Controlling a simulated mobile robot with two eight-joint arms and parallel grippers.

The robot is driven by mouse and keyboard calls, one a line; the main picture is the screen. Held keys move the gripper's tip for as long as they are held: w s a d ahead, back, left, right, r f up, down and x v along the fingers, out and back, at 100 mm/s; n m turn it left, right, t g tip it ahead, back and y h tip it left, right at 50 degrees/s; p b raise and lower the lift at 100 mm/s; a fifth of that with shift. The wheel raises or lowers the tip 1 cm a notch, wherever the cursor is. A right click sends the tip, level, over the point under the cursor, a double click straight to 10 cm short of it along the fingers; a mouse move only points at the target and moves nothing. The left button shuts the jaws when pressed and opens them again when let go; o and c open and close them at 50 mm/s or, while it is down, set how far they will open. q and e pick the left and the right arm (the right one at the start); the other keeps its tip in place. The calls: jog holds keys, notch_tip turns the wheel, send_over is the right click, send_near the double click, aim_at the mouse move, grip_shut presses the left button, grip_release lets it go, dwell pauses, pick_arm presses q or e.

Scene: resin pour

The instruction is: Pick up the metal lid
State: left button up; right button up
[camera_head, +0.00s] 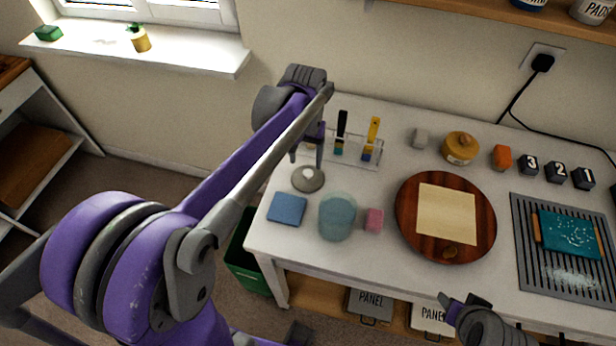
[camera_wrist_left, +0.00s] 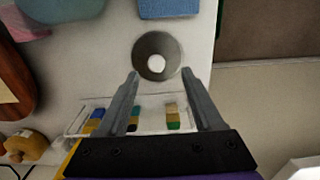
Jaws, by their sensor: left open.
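The metal lid (camera_head: 308,184) is a round grey disc with a pale knob at its centre. It lies on the white table near the left end, behind the blue square. It also shows in the left wrist view (camera_wrist_left: 145,54), ahead of the fingertips. My left gripper (camera_head: 307,161) is open and empty, pointing down just above the lid. In the left wrist view its two fingers (camera_wrist_left: 160,74) are spread, with the knob lined up between them. I cannot tell the exact height gap. My right gripper (camera_head: 455,305) is only partly in view at the table's front edge.
Close to the lid are a blue square (camera_head: 287,209), a translucent blue cup (camera_head: 337,217), a pink block (camera_head: 374,219) and a clear rack (camera_head: 368,163) holding coloured tools. A round wooden board (camera_head: 408,228) and a grooved mat (camera_head: 527,262) lie further right.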

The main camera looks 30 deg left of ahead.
aim_at(308, 173)
pick_arm(q)
jog(key=f, duration=0.5)
jog(key=shift+w+d, duration=0.15)
jog(key=shift+d, duration=0.15)
grip_shut()
